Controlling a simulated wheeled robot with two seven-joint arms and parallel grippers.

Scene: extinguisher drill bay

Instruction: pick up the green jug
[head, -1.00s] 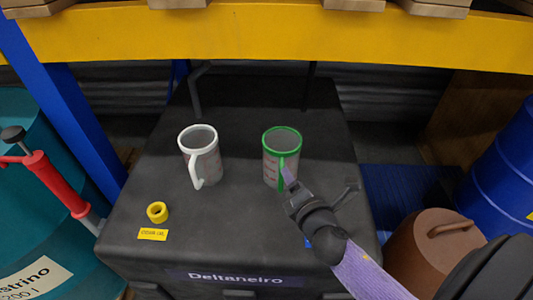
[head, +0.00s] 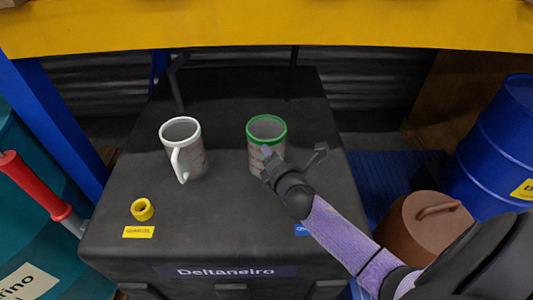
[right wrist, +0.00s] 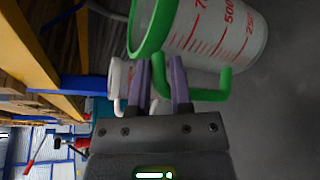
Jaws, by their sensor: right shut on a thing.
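The green jug (head: 260,158) is a clear measuring jug with red marks, a green rim and a green handle. It stands upright at the middle right of the black case top; I cannot tell whether it is lifted at all. My right gripper (head: 267,163) is at its near side, shut on the green handle. In the right wrist view the two purple fingers (right wrist: 166,85) are on the handle, and the jug (right wrist: 215,32) shows beyond them, tilted by the camera's angle. My left gripper is not in view.
A similar white jug (head: 188,158) stands left of the green one. A yellow ring (head: 142,209) and a yellow label (head: 138,232) lie at the front left. A yellow beam (head: 270,28) crosses behind. A blue drum (head: 492,150) and a brown lidded container (head: 425,235) stand right.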

